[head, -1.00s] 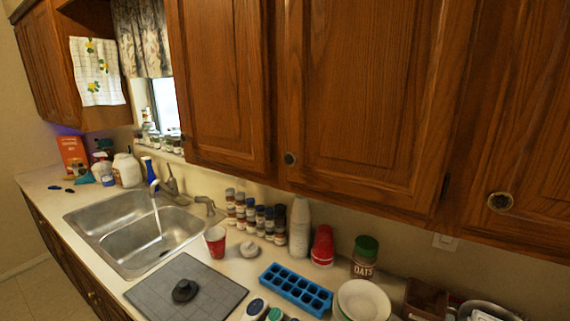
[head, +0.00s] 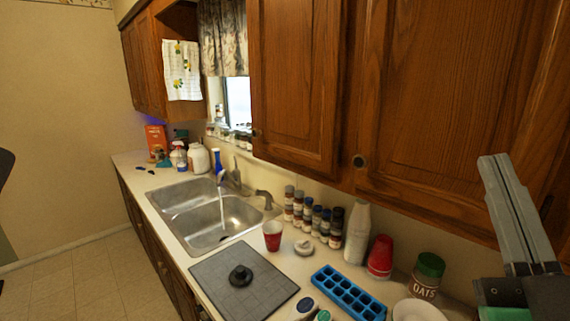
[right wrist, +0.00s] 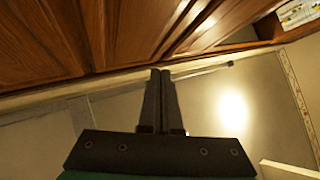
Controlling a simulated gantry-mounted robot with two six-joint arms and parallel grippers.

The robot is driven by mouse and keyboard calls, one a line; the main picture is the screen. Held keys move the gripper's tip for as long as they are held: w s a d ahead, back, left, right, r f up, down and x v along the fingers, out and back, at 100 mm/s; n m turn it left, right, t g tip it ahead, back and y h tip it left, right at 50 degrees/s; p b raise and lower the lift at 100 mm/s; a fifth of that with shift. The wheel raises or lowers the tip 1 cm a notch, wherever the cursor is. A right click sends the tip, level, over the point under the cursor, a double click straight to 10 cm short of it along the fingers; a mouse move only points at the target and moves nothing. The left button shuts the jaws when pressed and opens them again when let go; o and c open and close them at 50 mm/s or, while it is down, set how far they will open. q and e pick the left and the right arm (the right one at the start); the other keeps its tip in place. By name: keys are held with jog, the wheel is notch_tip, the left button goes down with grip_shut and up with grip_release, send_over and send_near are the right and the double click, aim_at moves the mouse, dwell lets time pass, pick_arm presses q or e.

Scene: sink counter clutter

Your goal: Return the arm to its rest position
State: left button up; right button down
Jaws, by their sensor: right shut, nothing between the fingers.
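My right gripper (head: 497,165) stands at the right edge of the head view, raised in front of the wooden upper cabinets. Its two grey fingers lie together, with nothing between them. In the right wrist view the shut fingers (right wrist: 161,78) point up past the cabinet doors, and the gripper is empty. My left gripper does not show; only a dark shape sits at the far left edge of the head view.
The counter holds a double sink (head: 215,222) with running water, a grey mat (head: 270,273), a red cup (head: 272,236), a blue ice tray (head: 348,294), spice jars (head: 308,217) and an oats jar (head: 428,275). Upper cabinets (head: 440,110) overhang it. The floor (head: 85,265) at left is clear.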

jog(key=s+a+r+m+t+y+p, duration=0.1)
jog(key=s+a+r+m+t+y, duration=0.1)
jog(key=s+a+r+y, duration=0.4)
notch_tip(320, 180, up, 14)
jog(key=w+d+y+p, duration=0.1)
jog(key=p, duration=1.4)
jog(key=shift+d+f, duration=0.15)
jog(key=shift+d, duration=0.15)
